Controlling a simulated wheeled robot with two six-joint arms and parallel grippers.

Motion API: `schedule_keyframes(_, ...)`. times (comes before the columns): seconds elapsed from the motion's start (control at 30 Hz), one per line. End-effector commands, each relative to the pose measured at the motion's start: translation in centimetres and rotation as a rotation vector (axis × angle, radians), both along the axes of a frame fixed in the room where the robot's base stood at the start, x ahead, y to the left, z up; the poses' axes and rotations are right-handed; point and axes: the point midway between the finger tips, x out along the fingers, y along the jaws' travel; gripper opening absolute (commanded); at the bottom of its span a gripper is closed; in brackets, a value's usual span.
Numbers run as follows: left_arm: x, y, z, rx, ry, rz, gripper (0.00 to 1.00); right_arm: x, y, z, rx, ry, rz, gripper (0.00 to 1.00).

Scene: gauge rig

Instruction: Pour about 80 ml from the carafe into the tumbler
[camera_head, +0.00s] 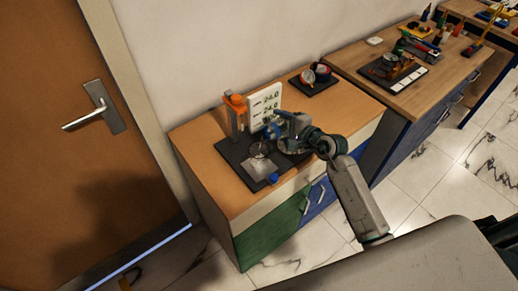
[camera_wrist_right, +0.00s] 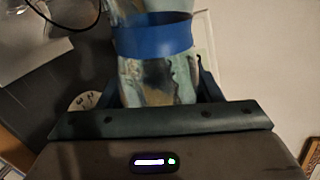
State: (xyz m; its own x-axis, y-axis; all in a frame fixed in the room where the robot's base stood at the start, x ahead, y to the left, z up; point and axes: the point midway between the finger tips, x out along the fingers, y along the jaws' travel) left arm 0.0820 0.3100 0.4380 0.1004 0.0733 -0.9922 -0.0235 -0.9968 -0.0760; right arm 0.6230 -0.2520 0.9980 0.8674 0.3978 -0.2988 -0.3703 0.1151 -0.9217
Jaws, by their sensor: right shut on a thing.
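The carafe (camera_wrist_right: 152,38) is clear with a blue band, and it fills the top middle of the right wrist view. My right gripper (camera_wrist_right: 160,85) is shut on it, one finger on each side. In the head view my right gripper (camera_head: 284,126) is over the dark mat, with a bit of blue beside it. A clear round glass (camera_head: 259,149), which looks like the tumbler, stands on the mat just left of and below the gripper. Its contents are too small to tell. My left gripper is not in view.
The dark mat (camera_head: 233,158) lies on a wooden cabinet top. An orange-topped stand (camera_head: 236,106) and a white display panel (camera_head: 265,103) reading 24.0 stand behind. A clear flat item and a blue piece (camera_head: 273,178) lie at the front. The cabinet top's left side is clear.

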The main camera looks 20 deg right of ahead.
Motion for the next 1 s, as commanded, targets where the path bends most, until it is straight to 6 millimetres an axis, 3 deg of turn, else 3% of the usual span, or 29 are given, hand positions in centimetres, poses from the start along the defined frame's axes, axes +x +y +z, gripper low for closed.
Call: schedule_keyframes(1.0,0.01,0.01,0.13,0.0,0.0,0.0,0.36,-0.07,0.21,0.5,-0.045,-0.019,0.001,0.25)
